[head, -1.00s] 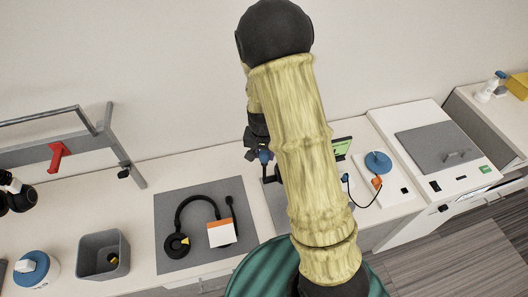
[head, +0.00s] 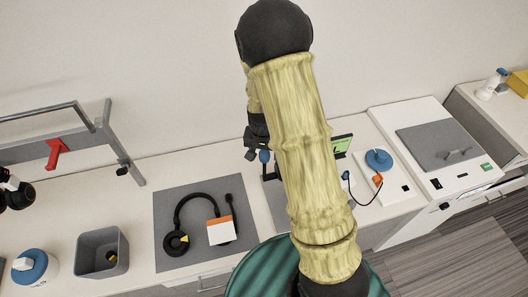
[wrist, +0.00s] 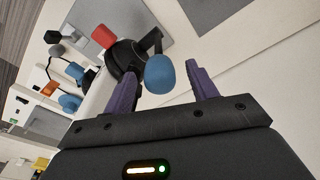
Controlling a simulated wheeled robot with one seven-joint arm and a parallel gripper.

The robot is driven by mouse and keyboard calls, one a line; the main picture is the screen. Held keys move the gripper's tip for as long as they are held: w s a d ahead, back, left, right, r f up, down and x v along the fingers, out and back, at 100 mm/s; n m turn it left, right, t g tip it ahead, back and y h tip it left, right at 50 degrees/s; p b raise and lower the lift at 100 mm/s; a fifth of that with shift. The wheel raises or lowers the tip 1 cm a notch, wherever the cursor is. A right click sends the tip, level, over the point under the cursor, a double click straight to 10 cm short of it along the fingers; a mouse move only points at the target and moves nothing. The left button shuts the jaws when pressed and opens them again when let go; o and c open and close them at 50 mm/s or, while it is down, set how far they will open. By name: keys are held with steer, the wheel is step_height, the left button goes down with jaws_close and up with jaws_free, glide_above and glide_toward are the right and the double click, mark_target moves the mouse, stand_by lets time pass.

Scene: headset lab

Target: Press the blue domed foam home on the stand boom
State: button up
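The blue domed foam (wrist: 160,73) sits at the end of a dark boom (wrist: 152,40) in the wrist view; how far it is seated, I cannot tell. In the head view the foam (head: 264,156) shows as a small blue tip left of my forearm, with most of the stand hidden behind the arm. In the head view my gripper (head: 254,146) is just above and left of the foam.
A grey mat (head: 165,205) carries a black headset (head: 182,215) and an orange-and-white box (head: 221,231). A grey bin (head: 88,262) stands left of it. A green screen (head: 342,145) and a blue disc (head: 378,159) on a white base are right of my arm.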

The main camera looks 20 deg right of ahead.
steer(key=shift+r, duration=0.1)
step_height(320, 180, up, 17)
steer(key=s+b, duration=0.2)
steer(key=shift+a+b, duration=0.3)
steer(key=shift+a, duration=0.15)
stand_by(0.9)
steer(key=s+f+n+t, duration=0.1)
steer(key=s+f+n, duration=0.4)
steer(key=s, duration=0.7)
steer(key=shift+s+d+f+y, duration=0.15)
steer(key=shift+d+f+y, duration=0.15)
steer(key=shift+d+f, duration=0.2)
